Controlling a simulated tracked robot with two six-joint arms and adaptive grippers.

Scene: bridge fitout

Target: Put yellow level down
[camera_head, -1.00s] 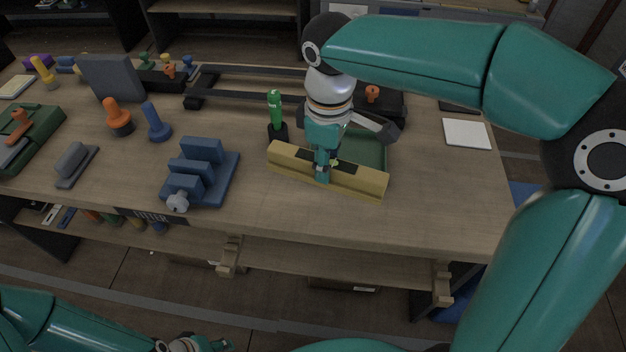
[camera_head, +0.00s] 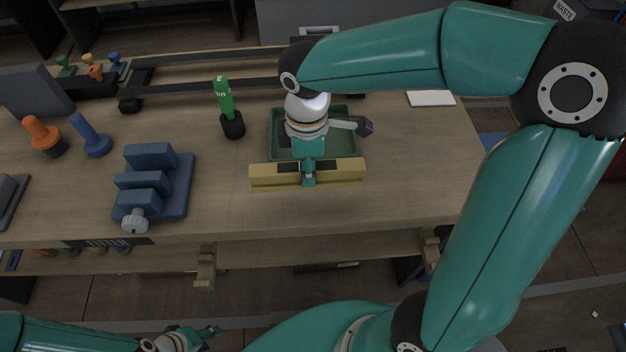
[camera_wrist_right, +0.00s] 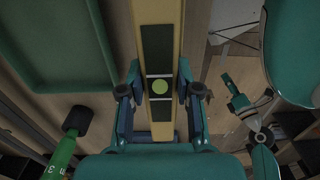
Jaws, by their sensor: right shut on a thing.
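The yellow level (camera_head: 337,171) is a long bar with dark panels and a round green vial, seen in the right wrist view (camera_wrist_right: 157,15). My right gripper (camera_head: 308,179) is shut on its middle. The level lies across the picture near the front of the wooden bench, in front of the green tray (camera_head: 345,141). I cannot tell whether it touches the bench. In the right wrist view my right gripper (camera_wrist_right: 160,97) has a finger on each side of the level. My left gripper (camera_head: 212,331) is low in the head view, away from the bench, with its fingers apart and empty.
A blue vise (camera_head: 180,185) stands left of the level. A green-handled tool (camera_head: 225,100) stands upright in a dark base behind it. Orange (camera_head: 42,134) and blue (camera_head: 92,137) knobbed pieces stand further left. The bench (camera_head: 420,165) is clear to the right.

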